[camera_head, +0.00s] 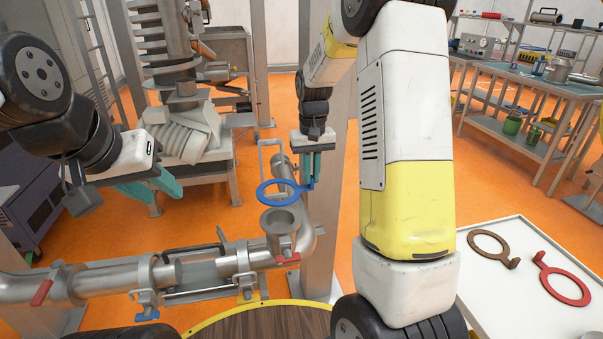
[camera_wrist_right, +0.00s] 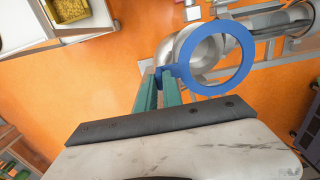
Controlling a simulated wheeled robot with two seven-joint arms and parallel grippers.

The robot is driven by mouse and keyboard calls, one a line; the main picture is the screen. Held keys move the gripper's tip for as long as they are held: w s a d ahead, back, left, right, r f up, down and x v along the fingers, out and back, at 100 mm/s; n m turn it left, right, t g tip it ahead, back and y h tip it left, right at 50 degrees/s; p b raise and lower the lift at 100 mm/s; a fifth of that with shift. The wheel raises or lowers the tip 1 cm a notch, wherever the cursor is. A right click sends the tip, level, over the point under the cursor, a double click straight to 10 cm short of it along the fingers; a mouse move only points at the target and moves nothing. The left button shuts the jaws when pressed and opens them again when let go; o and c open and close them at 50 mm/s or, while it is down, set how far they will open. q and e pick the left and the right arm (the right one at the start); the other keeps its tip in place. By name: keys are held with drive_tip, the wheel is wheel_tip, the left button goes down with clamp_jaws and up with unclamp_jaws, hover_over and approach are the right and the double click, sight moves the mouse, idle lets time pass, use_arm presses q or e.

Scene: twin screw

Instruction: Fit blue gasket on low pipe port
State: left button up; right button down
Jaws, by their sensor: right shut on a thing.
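The blue gasket (camera_head: 259,194) is a flat ring with a short handle. My right gripper (camera_head: 311,180) is shut on that handle and holds the ring in the air. The port opening is not clear there. My left gripper (camera_head: 160,190) is at the left, empty, its teal fingers pointing down-right; their gap is unclear.
A white table (camera_head: 476,295) at the right holds a brown gasket (camera_head: 491,246) and a red gasket (camera_head: 563,285). Horizontal pipes (camera_head: 110,278) with red handles and blue clamps run along the lower left. A grey post (camera_head: 340,200) stands close behind my right gripper.

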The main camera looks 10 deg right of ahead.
wheel_tip(320, 180, down, 9)
idle(1.0)
drive_tip(key=shift+f, duration=0.4)
idle(0.4)
drive_tip(key=c, duration=1.4)
unclamp_jaws()
drive_tip(key=shift+c, duration=0.2)
drive_tip(key=r, duration=0.9)
drive_tip(key=shift+s+r, duration=0.15)
drive_tip(key=shift+s, duration=0.15)
drive_tip(key=s+a+r+t+y, duration=0.15)
drive_tip(key=s+r+t, duration=0.25)
drive_tip(key=s+r, duration=0.95)
drive_tip(key=s+a+r+t, duration=0.1)
drive_tip(key=s+r+t, duration=0.1)
drive_tip(key=s, duration=0.8)
drive_tip(key=shift+r+y, duration=0.35)
drive_tip(key=shift+r, duration=0.15)
